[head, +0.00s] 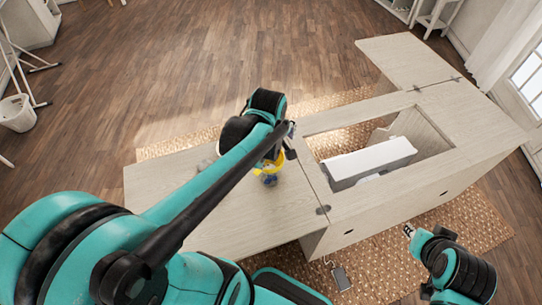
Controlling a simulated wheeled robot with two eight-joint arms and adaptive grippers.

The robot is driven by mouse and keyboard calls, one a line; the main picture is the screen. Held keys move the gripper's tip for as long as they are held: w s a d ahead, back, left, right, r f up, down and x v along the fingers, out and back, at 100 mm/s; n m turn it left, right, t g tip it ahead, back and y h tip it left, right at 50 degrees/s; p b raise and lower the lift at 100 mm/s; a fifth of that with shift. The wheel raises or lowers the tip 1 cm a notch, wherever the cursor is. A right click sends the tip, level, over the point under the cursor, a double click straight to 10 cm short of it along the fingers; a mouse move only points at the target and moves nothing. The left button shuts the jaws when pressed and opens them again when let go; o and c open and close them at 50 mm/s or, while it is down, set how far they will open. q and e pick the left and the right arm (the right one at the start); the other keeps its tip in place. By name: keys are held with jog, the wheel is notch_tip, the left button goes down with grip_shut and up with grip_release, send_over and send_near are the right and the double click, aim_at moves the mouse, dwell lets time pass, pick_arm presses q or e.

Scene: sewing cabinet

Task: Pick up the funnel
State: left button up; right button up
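A yellow funnel (269,166) is over the left leaf of the sewing cabinet, partly hidden by my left arm. My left gripper (284,143) is right at the funnel, but the wrist and forearm cover most of its fingers. I cannot tell whether it grips the funnel or only stands over it. A small blue item (269,180) shows just below the funnel. My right gripper (408,230) is off to the right, over the rug in front of the cabinet, away from the funnel. Its fingers are too small to read.
The pale wooden cabinet top (468,112) has a rectangular opening with a white sewing machine (370,160) in it. The leaf (245,213) has bare room below the funnel. A dark flat item (340,278) lies near the cabinet's front. A woven rug (450,228) lies beneath.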

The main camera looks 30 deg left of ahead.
aim_at(279, 163)
pick_arm(q)
jog(key=w+a+f+n+g, duration=0.1)
jog(key=w+a+f+n, duration=0.1)
jog(key=f+n, duration=0.3)
jog(key=w+a+f+n+g, duration=0.1)
jog(key=a+f+n, duration=0.1)
jog(key=f+n, duration=0.3)
notch_tip(279, 163, down, 2)
jog(key=shift+w+a+f+g, duration=0.1)
jog(key=shift+w+a+g, duration=0.2)
jog(key=shift+w+g, duration=0.1)
jog(key=shift+s, duration=0.1)
jog(key=c, duration=0.9)
pick_arm(e)
jog(key=shift+r, duration=0.25)
